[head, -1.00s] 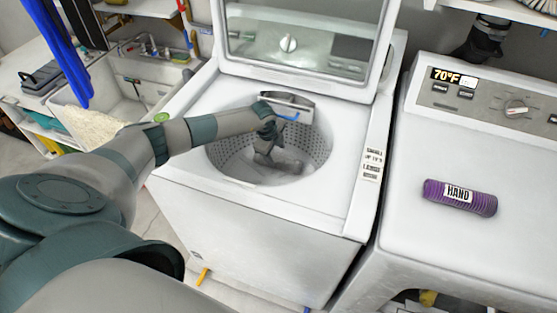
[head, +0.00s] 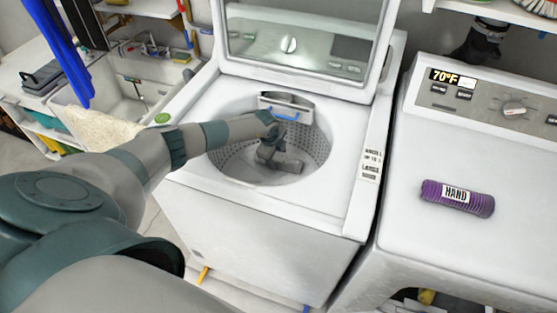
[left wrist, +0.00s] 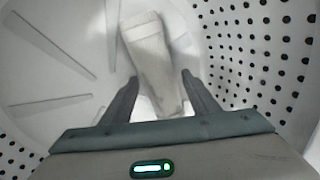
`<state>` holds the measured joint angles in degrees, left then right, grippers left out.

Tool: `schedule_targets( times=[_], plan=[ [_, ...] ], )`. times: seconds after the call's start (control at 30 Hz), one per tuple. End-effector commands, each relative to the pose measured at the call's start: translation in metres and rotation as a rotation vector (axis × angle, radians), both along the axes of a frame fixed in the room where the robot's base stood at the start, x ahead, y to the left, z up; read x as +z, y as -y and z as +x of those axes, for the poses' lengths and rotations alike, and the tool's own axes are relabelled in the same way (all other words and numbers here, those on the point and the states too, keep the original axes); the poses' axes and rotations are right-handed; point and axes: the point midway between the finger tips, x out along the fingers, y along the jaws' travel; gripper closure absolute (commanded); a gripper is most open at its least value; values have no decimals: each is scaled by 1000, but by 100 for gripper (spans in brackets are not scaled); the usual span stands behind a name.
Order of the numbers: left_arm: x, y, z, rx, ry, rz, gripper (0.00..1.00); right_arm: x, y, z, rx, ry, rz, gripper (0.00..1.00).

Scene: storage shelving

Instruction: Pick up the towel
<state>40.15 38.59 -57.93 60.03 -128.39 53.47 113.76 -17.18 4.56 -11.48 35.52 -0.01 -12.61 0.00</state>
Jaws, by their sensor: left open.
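In the head view my left gripper (head: 280,162) is inside the open washer (head: 345,190) and hides much of the drum floor. My right gripper is not in view.
The drum's perforated wall (left wrist: 258,45) stands close to the right. The raised lid (head: 300,45) is behind the opening. A dryer (head: 440,240) stands to the right with a purple roll marked HAND (head: 457,198) on top. A sink (head: 140,90) is at left.

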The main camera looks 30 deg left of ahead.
Motion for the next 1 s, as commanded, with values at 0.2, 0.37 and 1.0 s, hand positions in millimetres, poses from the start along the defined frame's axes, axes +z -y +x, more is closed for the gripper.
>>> schedule_targets(
  times=[0.2, 0.37, 1.0],
  plan=[
    [-12, 0, 3, -1, -1, 1, 45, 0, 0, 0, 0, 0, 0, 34],
    [-13, 0, 3, -1, -1, 1, 45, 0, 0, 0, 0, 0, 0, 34],
    [-12, -1, 3, -1, 0, 1, 78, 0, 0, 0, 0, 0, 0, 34]
  ],
)
